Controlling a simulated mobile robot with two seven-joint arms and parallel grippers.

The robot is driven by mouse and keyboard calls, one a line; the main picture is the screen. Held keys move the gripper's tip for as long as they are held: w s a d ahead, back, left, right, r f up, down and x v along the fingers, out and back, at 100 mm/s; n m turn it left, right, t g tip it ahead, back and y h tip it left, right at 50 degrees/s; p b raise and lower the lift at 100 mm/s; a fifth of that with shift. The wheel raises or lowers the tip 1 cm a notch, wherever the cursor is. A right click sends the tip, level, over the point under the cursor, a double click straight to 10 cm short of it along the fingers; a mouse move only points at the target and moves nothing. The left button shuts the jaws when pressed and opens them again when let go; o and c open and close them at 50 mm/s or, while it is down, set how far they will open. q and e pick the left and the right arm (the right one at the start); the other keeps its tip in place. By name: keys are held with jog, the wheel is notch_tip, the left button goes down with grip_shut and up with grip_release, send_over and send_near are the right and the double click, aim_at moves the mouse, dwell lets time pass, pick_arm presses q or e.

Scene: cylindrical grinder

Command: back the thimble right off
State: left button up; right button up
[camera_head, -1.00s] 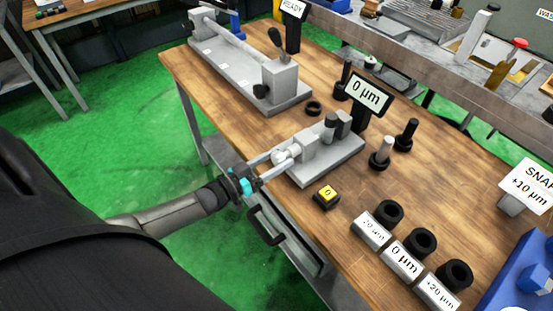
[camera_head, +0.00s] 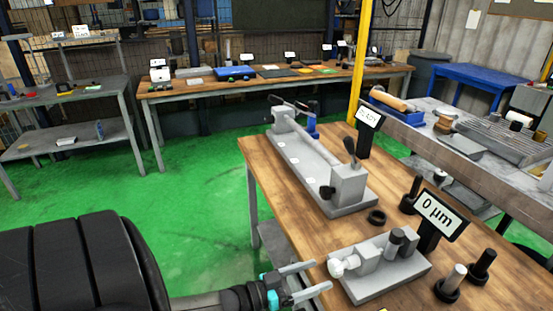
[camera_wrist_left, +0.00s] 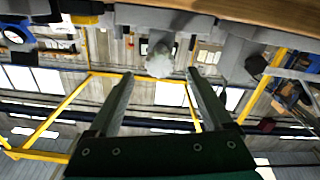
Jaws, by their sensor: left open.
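The thimble (camera_head: 343,266) is the pale round knob at the left end of a small grey measuring fixture (camera_head: 408,277) on the wooden bench. A display (camera_head: 438,214) behind the fixture reads "0 µm". My left gripper (camera_head: 322,276) is open, its two fingers pointing at the thimble from the left, with the tips just short of it. In the left wrist view the thimble (camera_wrist_left: 160,58) shows between and beyond the open fingers (camera_wrist_left: 158,76); nothing is held. My right gripper is not in view.
A longer grey bench fixture (camera_head: 310,165) with a "READY" sign (camera_head: 368,114) stands farther back. A black ring (camera_head: 377,217) and dark posts (camera_head: 481,266) stand near the small fixture. Green floor lies left of the bench (camera_head: 262,152).

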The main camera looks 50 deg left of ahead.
pick_arm(q)
jog(key=v, duration=0.9)
jog(key=shift+s, duration=0.25)
jog(key=shift+a, duration=0.1)
